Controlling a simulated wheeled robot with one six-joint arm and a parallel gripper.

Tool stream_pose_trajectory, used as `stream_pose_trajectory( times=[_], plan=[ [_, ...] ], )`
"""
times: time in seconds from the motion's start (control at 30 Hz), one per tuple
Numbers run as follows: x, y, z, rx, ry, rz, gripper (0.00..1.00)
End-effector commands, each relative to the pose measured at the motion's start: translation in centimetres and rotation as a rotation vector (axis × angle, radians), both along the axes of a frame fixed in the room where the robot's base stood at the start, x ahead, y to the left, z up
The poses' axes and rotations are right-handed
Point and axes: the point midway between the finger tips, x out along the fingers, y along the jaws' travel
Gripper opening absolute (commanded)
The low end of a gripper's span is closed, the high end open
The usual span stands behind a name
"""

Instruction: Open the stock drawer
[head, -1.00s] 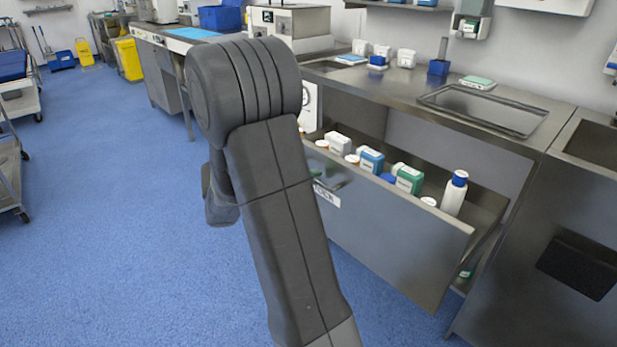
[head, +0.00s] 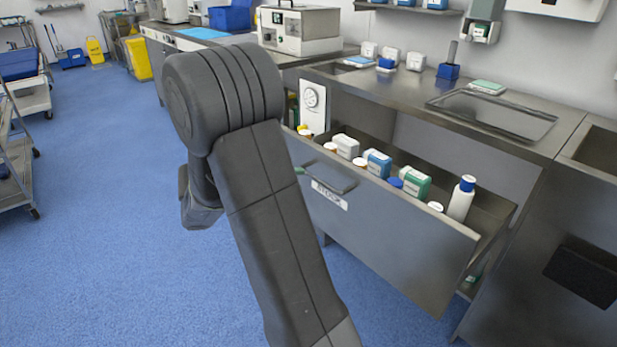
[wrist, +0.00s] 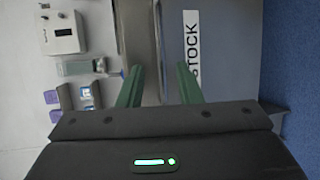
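The stock drawer (head: 400,232) stands pulled out from the steel counter in the head view, with bottles and boxes showing inside. Its front carries a bar handle (head: 330,178) and a white STOCK label (head: 329,195). The label (wrist: 190,42) also shows sideways in the wrist view, on the grey-blue drawer front (wrist: 228,60). My gripper (wrist: 159,86) is open, its two green fingers apart and facing the drawer front. No held thing shows between them. In the head view my arm hides most of the gripper; a bit of green shows left of the handle.
The steel worktop (head: 420,103) above the drawer holds a tray (head: 497,116) and small containers. A dark panel (head: 583,277) is on the cabinet at the right. Blue floor (head: 100,240) lies clear at left, with carts (head: 25,165) at the far left edge.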

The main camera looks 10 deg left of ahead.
Motion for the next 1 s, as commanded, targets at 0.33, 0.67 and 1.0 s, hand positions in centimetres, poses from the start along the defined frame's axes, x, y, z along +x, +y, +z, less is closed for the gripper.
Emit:
stream_pose_trajectory(
  times=[0.33, 0.67, 1.0],
  plan=[
    [-3.3, 5.5, 1.3, -0.001, -0.001, 0.003, 0.32],
    [-3.8, 6.4, 1.4, -0.001, -0.001, 0.001, 0.32],
    [-3.3, 5.4, 1.2, -0.002, -0.001, -0.001, 0.32]
  ],
)
